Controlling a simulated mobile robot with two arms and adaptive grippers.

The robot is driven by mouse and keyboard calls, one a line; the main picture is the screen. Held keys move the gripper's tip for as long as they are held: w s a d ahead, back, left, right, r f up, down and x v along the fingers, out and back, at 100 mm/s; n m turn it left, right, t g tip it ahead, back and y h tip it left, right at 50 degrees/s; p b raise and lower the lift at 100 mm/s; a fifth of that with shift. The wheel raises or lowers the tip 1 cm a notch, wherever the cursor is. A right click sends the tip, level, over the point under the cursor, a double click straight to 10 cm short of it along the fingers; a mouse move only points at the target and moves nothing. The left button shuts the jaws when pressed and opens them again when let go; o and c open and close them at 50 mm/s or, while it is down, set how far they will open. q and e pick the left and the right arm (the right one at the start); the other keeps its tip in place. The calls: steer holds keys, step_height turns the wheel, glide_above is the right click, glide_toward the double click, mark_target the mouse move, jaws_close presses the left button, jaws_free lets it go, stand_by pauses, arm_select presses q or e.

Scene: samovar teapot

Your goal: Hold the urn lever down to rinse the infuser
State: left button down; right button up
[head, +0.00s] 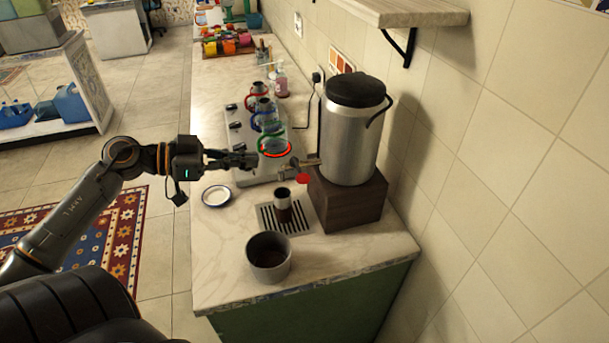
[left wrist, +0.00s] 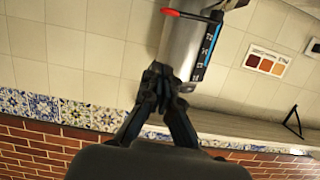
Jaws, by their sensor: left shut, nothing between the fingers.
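The silver urn (head: 348,140) has a black lid and stands on a dark wooden block (head: 345,200). Its tap has a red lever (head: 303,178) at the front left. My left gripper (head: 250,159) is shut and empty, pointing right toward the tap and apart from the lever. In the left wrist view its fingertips (left wrist: 160,78) meet below a silver body with a red handle (left wrist: 170,12), apparently the urn. My right gripper is out of view.
A metal pot (head: 268,262) with dark contents stands at the near counter edge. A white saucer (head: 216,195) lies left of the grate. Glass vessels with coloured rings (head: 272,145) stand on a grey hob (head: 238,135) behind the gripper. A wall shelf (head: 410,10) hangs above the urn.

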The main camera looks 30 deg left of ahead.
arm_select(q)
steer(key=shift+r, duration=0.1)
steer(key=shift+a, duration=0.1)
steer(key=shift+w, duration=0.1)
steer(key=p, duration=0.2)
glide_above(299, 169)
steer(key=s+d, duration=0.1)
steer(key=s, duration=0.3)
step_height(299, 169, down, 2)
steer(key=shift+f+p, duration=0.3)
steer(key=shift+f, duration=1.95)
